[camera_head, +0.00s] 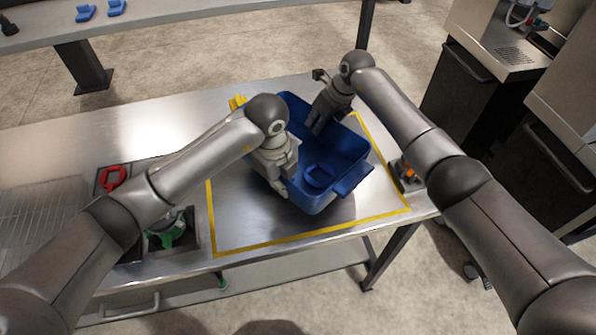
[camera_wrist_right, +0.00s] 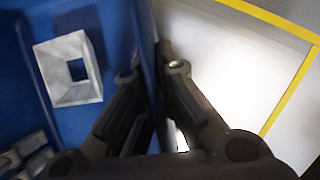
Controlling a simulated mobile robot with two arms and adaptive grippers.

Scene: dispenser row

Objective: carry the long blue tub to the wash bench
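The long blue tub (camera_head: 345,150) sits on the steel table inside a yellow outline, turned at an angle. My right gripper (camera_head: 318,124) is at its far side. In the right wrist view my right gripper (camera_wrist_right: 155,75) has one finger inside and one outside the tub wall (camera_wrist_right: 147,40), and the fingers look closed on it. My left gripper (camera_head: 282,186) is at the tub's near-left wall; its fingertips are partly hidden, so I cannot tell whether it grips. A pale square piece with a hole (camera_wrist_right: 72,70) shows on the tub's inside in the wrist view.
The yellow outline (camera_head: 285,238) marks the table's right part. A red ring (camera_head: 112,178) and a green item (camera_head: 168,236) stand in wells at left. An orange-and-dark item (camera_head: 408,172) is at the right edge. Another bench (camera_head: 170,14) is across open floor; dark cabinets (camera_head: 480,95) stand right.

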